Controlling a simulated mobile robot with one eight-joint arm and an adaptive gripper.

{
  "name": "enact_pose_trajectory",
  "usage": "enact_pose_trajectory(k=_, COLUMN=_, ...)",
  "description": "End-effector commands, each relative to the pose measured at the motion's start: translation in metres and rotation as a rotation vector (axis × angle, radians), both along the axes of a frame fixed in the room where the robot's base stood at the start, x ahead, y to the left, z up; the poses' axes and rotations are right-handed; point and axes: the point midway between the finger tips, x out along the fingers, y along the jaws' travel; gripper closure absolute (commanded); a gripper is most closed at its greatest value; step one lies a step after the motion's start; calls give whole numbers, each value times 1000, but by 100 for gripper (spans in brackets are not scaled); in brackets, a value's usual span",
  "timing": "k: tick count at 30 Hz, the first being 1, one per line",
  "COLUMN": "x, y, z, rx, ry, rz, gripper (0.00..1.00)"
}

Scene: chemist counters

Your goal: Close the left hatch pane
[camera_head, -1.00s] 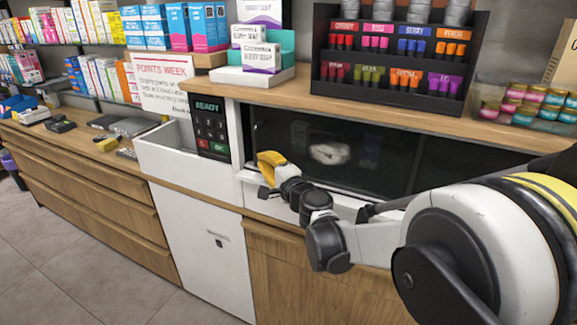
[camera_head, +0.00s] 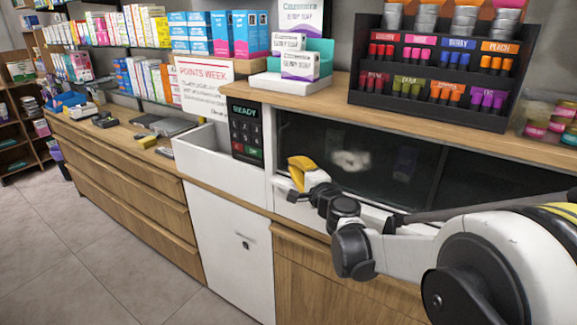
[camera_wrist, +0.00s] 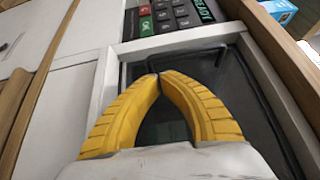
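The hatch shows in the head view as a dark glassy left pane (camera_head: 385,165) in a white frame, under the wooden counter. A dark upright divides it from a second dark pane (camera_head: 490,182) on the right. My gripper (camera_head: 297,174) is at the left end of the left pane, in front of it. In the wrist view my gripper's two yellow fingers (camera_wrist: 159,76) meet at the tips with nothing seen between them. The dark pane (camera_wrist: 230,75) and a thin dark bar (camera_wrist: 255,62) lie beyond them. Contact with the pane cannot be told.
A keypad terminal reading READY (camera_head: 246,130) stands just left of the hatch, beside a white bin (camera_head: 215,160). A black display rack (camera_head: 430,105) and soap boxes (camera_head: 300,65) stand on the counter above. Open floor (camera_head: 90,250) lies at front left.

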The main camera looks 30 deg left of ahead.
Motion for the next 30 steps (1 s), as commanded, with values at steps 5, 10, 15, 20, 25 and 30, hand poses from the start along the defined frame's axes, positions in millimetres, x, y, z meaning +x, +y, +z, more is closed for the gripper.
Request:
enact_pose_trajectory(k=5, x=-12, y=-35, z=3, rx=0, ry=0, rz=-1, gripper=100)
enact_pose_trajectory(k=10, x=-34, y=-66, z=2, rx=0, ry=0, rz=-2, gripper=100)
enact_pose_trajectory(k=15, x=-48, y=-86, z=1, rx=0, ry=0, rz=-1, gripper=100)
enact_pose_trajectory(k=20, x=-54, y=-92, z=0, rx=0, ry=0, rz=-1, gripper=100)
enact_pose_trajectory(k=25, x=-54, y=-98, z=4, rx=-18, ry=-11, rz=-2, gripper=100)
enact_pose_trajectory(k=30, x=-59, y=-143, z=31, rx=-170, ry=-94, rz=-6, gripper=100)
